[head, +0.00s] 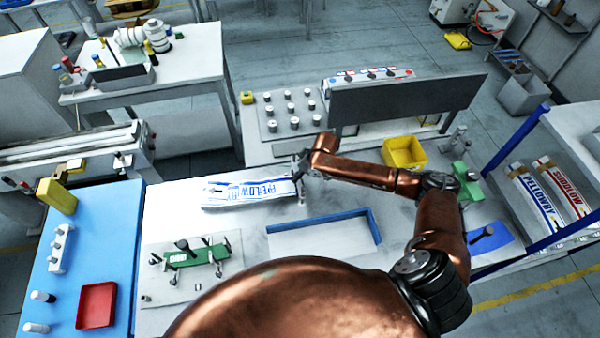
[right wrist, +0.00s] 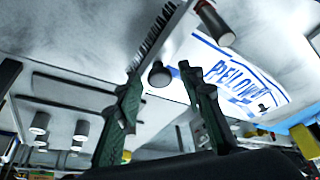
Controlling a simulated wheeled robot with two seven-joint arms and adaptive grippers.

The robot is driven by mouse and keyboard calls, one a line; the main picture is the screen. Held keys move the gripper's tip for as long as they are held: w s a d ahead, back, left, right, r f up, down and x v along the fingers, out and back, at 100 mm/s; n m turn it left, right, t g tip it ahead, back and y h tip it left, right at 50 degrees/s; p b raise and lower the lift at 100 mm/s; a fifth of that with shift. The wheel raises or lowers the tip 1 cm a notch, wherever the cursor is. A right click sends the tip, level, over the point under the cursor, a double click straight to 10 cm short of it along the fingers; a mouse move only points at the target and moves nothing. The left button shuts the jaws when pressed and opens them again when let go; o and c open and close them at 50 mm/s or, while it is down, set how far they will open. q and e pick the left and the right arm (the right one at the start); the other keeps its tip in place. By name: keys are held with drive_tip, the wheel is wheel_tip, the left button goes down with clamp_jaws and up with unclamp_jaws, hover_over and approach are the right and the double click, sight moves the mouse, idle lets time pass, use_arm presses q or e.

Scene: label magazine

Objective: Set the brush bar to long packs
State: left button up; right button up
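In the head view, my right gripper (head: 302,168) is at the right end of a white label stack (head: 250,192) with blue lettering on the pale bench. In the right wrist view, the green fingers of my right gripper (right wrist: 160,78) are apart. A dark round knob (right wrist: 159,72) shows between the fingertips, with a gap on each side; I cannot tell its depth. A bar with a row of dark bristles (right wrist: 155,40), apparently the brush bar, runs just beyond. The label stack (right wrist: 240,75) lies to its right. In the head view, the gripper mostly hides the bar. My left gripper is not in view.
A dark panel (head: 405,102) and a plate of round knobs (head: 290,115) stand behind. A yellow bin (head: 403,152) is at the right. A blue-edged tray (head: 375,228) and a green clamp fixture (head: 195,253) are nearer. A second cylindrical knob (right wrist: 215,22) is near the bar.

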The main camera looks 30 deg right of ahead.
drive_tip(key=shift+o, duration=0.2)
drive_tip(key=v, duration=1.2)
drive_tip(key=shift+s, duration=0.25)
drive_tip(key=shift+d, duration=0.15)
